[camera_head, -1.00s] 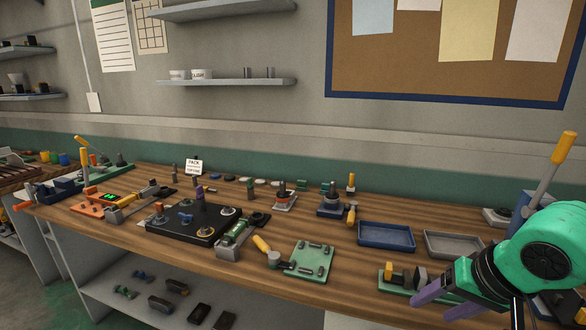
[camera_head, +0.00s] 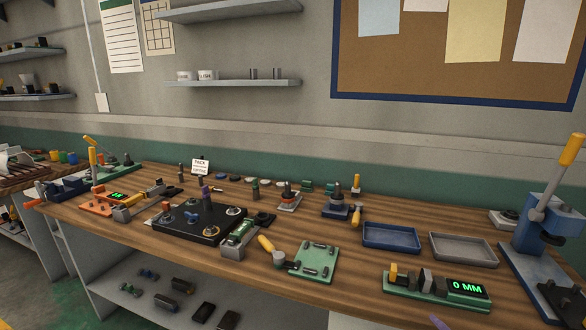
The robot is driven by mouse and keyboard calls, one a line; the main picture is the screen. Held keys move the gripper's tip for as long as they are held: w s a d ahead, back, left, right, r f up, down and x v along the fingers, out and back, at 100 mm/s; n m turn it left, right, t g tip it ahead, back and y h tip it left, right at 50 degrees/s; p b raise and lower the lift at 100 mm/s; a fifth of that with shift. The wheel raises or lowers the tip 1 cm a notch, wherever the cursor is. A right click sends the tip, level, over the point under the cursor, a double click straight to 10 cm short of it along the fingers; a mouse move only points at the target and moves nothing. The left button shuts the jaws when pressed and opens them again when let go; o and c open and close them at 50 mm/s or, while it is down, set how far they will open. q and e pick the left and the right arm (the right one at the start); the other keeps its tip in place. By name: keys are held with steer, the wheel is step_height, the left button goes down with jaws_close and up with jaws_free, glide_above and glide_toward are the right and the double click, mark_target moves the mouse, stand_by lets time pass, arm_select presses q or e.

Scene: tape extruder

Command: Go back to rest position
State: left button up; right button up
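Only a small purple fingertip of my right gripper (camera_head: 438,322) shows, at the bottom edge of the view, in front of the bench. The rest of that gripper is out of frame, so its opening cannot be told. My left gripper is not in view. The wooden workbench (camera_head: 385,283) stands ahead, and no gripper is seen touching anything on it.
A green gauge reading "0 MM" (camera_head: 467,288) sits near the front edge. A blue lever press (camera_head: 540,235) stands at the right. Blue (camera_head: 391,247) and grey (camera_head: 463,260) trays lie behind the gauge. A black fixture plate (camera_head: 188,234) is left of centre.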

steer(key=s+a+f+m+g+y, duration=0.1)
steer(key=s+a+f+m+g, duration=0.1)
steer(key=s+f+m+g, duration=0.35)
steer(key=s+a+f+m+g+y, duration=0.2)
steer(key=s+a+f+g, duration=0.1)
steer(key=s+f, duration=0.6)
step_height(320, 180, down, 20)
steer(key=s, duration=0.2)
steer(key=s+d+f+g, duration=0.1)
steer(key=s+f, duration=0.6)
steer(key=s, duration=0.1)
steer(key=s+d+f+g+p, duration=0.1)
steer(key=s+d+f, duration=0.1)
steer(key=s+f, duration=0.5)
steer(key=shift+s+d+f+n+h, duration=0.25)
steer(key=shift+s+f+n+h, duration=0.2)
steer(key=shift+s, duration=0.65)
